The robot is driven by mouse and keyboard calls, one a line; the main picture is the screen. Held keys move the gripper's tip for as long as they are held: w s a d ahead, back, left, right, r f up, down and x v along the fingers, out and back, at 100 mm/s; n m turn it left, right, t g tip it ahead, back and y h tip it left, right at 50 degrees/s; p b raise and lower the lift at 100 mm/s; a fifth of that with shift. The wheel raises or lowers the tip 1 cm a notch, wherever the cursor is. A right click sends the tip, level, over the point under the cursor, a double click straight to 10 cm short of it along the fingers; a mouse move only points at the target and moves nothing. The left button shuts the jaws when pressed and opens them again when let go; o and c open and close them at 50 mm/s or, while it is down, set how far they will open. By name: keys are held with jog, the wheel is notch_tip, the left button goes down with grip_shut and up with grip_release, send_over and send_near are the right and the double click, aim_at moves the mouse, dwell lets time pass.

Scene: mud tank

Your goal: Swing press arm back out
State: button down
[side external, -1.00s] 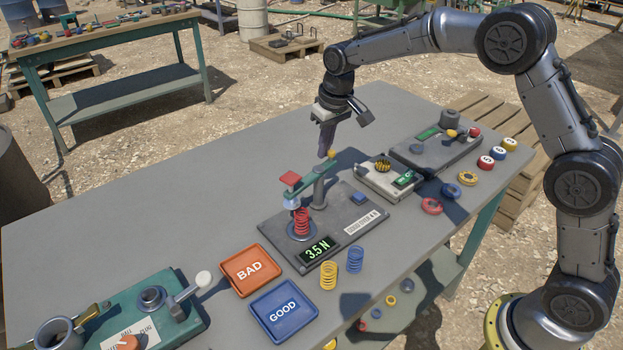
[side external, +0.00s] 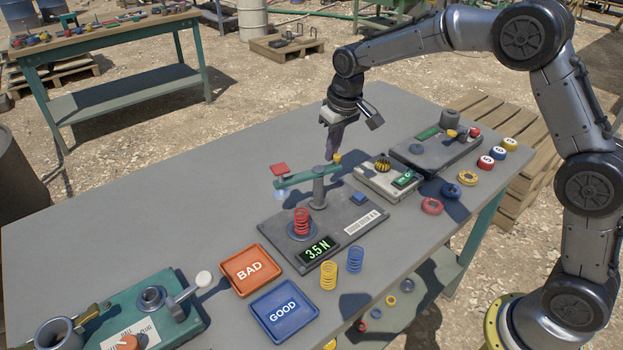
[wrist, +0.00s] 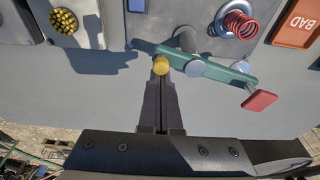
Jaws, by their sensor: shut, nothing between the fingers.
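The green press arm (side external: 308,176) sits on a grey post on the tester base plate (side external: 366,225). Its red pad end (side external: 279,169) points left and back, clear of the red spring (side external: 302,222), which stands upright on its round seat. A yellow knob (side external: 337,158) is at the arm's other end. My gripper (side external: 332,155) is shut and empty, its fingertips pointing down at the knob. In the wrist view the shut fingers (wrist: 161,85) end right at the yellow knob (wrist: 162,65), seemingly touching it.
An orange BAD tray (side external: 250,287) and a blue GOOD tray (side external: 284,328) lie left of the tester. Yellow (side external: 328,275) and blue (side external: 355,259) springs stand in front. A scale-like device (side external: 372,189) sits close to the right. The table behind the tester is clear.

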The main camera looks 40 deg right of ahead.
jog(key=shift+s, duration=0.45)
jog(key=shift+s+a, duration=0.1)
jog(key=shift+s, duration=0.55)
jog(key=shift+s+a, duration=0.1)
jog(key=shift+s, duration=0.05)
dwell(0.3)
jog(key=shift+s+a, duration=0.1)
jog(key=shift+s, duration=0.1)
jog(key=shift+w, duration=0.1)
jog(key=shift+w+d, duration=0.25)
jog(key=shift+d, duration=0.25)
jog(key=shift+r, duration=3.5)
